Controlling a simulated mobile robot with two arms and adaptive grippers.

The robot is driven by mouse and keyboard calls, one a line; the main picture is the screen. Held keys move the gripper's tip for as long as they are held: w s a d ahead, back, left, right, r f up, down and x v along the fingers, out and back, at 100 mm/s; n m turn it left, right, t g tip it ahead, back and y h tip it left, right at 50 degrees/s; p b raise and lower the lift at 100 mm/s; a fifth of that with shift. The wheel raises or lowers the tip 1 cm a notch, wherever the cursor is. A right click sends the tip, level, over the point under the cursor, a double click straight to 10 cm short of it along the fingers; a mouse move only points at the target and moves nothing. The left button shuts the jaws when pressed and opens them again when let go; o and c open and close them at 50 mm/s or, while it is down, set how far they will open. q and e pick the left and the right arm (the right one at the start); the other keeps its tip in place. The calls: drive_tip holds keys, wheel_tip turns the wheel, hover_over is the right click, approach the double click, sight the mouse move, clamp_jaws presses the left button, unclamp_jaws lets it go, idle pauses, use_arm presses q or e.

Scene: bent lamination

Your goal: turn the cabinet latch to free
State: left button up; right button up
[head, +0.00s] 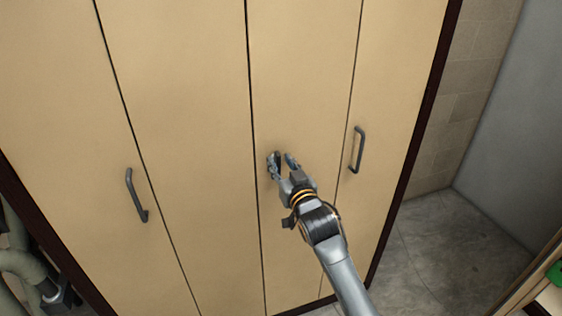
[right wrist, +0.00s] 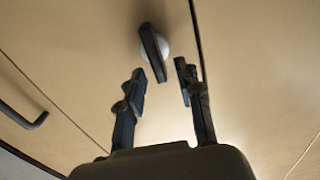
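The cabinet latch (right wrist: 152,48) is a dark elongated bar on a pale round base, on the tan cabinet door (head: 190,120). It shows in the right wrist view just beyond my fingertips, tilted in the picture, close to the seam between two door panels. In the head view the latch is hard to make out from my fingers. My right gripper (head: 282,160) is open in front of the door, right of the middle seam. My left gripper is not in view.
A dark bar handle (head: 358,150) is on the door right of my gripper, and another handle (head: 136,195) is further left. Pipes (head: 22,262) stand at the lower left. Open floor (head: 440,250) lies right of the cabinet. A shelf edge with something green (head: 555,272) is at the lower right.

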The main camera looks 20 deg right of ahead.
drive_tip(key=shift+w, duration=0.25)
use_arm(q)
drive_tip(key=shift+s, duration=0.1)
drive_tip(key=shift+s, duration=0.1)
use_arm(e)
clamp_jaws()
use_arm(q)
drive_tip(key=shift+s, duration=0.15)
